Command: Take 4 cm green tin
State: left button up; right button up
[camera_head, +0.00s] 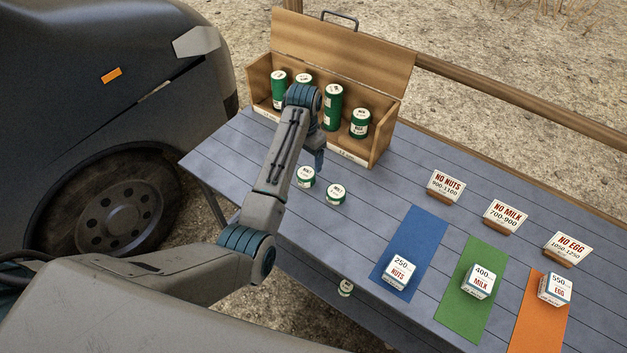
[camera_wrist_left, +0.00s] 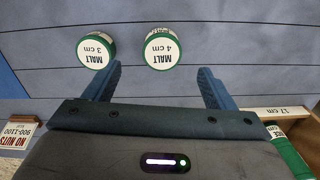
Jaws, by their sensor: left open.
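The green tin marked MALT 4 cm (camera_head: 305,177) stands on the grey plank table in front of the wooden crate. In the left wrist view its white lid (camera_wrist_left: 163,48) shows ahead of my fingertips, roughly in line with the gap between them. A similar tin marked MALT 3 cm (camera_head: 336,195) stands beside it; it also shows in the left wrist view (camera_wrist_left: 96,50). My left gripper (camera_head: 320,160) is open and empty, just behind the 4 cm tin in the head view; one finger shows there, both in the left wrist view (camera_wrist_left: 160,75). My right gripper is out of view.
The open wooden crate (camera_head: 382,140) holds several taller green tins. Three sign cards and blue, green and orange mats with small boxes occupy the table's right. Another small tin (camera_head: 346,287) shows at or below the front edge; I cannot tell which. A dark vehicle (camera_head: 110,90) stands left.

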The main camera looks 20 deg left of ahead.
aim_at(306, 172)
pick_arm(q)
jog(key=f, duration=0.3)
jog(key=shift+w+a, duration=0.1)
jog(key=shift+a, duration=0.2)
jog(key=shift+d+f, duration=0.1)
jog(key=shift+f, duration=0.2)
jog(key=shift+d+f+p, duration=0.1)
jog(key=shift+p, duration=0.2)
jog(key=f+p, duration=0.1)
jog(key=f, duration=0.3)
jog(key=shift+w, duration=0.2)
jog(key=shift+f, duration=0.45)
jog(key=c, duration=1.1)
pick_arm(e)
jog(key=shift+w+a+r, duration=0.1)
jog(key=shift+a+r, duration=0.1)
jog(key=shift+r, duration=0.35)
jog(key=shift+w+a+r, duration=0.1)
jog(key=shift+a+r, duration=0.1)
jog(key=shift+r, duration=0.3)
